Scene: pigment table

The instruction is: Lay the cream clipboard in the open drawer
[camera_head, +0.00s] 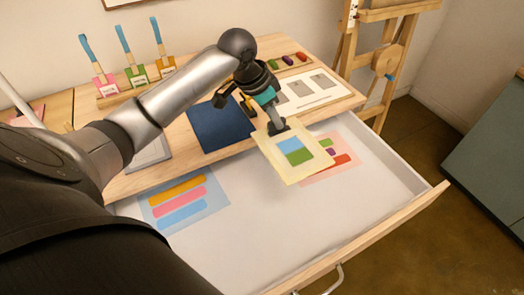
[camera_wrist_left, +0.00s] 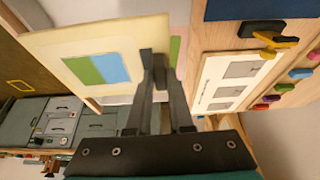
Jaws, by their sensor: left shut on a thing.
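The cream clipboard (camera_head: 266,151) with a blue and green patch is held by my left gripper (camera_head: 278,128) at its back edge, over the back right part of the open drawer. It looks tilted and appears above the drawer floor. In the left wrist view the fingers (camera_wrist_left: 160,65) are shut on the edge of the clipboard (camera_wrist_left: 120,45). The open drawer (camera_head: 240,245) is pulled out from the table, with a white floor and wooden front. My right gripper is not in view.
In the drawer lie a blue sheet with coloured bars (camera_head: 215,192) on the left and a pink sheet (camera_head: 345,168), partly covered, on the right. The drawer's middle and front are clear. On the table are a dark blue mat (camera_head: 215,130), a white card (camera_head: 325,92) and brushes in holders (camera_head: 135,78).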

